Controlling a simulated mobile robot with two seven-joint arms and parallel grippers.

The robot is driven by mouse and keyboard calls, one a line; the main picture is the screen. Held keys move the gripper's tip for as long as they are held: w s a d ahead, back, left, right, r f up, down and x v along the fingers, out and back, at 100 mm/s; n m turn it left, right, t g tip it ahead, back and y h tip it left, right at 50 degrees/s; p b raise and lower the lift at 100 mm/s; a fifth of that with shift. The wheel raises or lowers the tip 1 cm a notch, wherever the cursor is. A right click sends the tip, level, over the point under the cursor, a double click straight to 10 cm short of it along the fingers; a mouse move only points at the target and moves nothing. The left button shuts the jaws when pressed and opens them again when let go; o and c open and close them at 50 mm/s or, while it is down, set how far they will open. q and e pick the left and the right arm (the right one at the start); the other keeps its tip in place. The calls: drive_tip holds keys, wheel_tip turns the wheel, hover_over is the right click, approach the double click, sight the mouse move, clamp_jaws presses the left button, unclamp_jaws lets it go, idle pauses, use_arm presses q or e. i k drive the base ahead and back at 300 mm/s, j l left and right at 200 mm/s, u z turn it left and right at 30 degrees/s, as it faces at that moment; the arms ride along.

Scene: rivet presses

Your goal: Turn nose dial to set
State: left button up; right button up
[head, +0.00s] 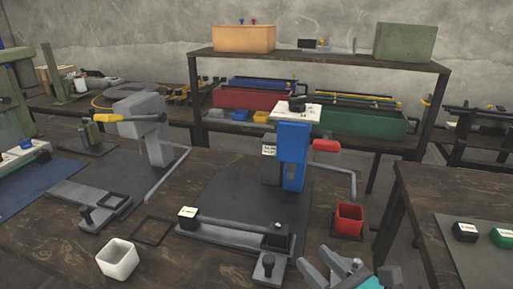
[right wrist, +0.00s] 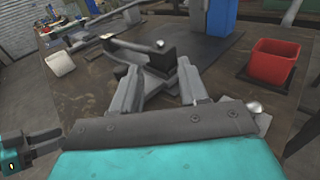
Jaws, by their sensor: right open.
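The blue press (head: 292,157) stands upright on a dark base plate at mid-table, and its lower part shows in the right wrist view (right wrist: 222,16). A dark knob (head: 297,103) sits on its white top plate. I cannot tell which part is the nose dial. My right gripper (head: 326,262) is open and empty, right of the fixture. My left gripper (right wrist: 62,140) seems to show at lower left in the right wrist view, its jaws unclear.
A red bin (head: 348,220) stands close right of the press. A white cup (head: 116,258) is at front left. A grey press (head: 140,110) with a yellow handle stands at left. A shelf rack (head: 330,58) is behind. Floor separates the right table (head: 440,192).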

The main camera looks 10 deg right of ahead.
sight(297, 105)
drive_tip(key=k+l, duration=0.3)
drive_tip(key=k, duration=0.15)
drive_tip(key=k+l, duration=0.3)
drive_tip(key=k, duration=0.15)
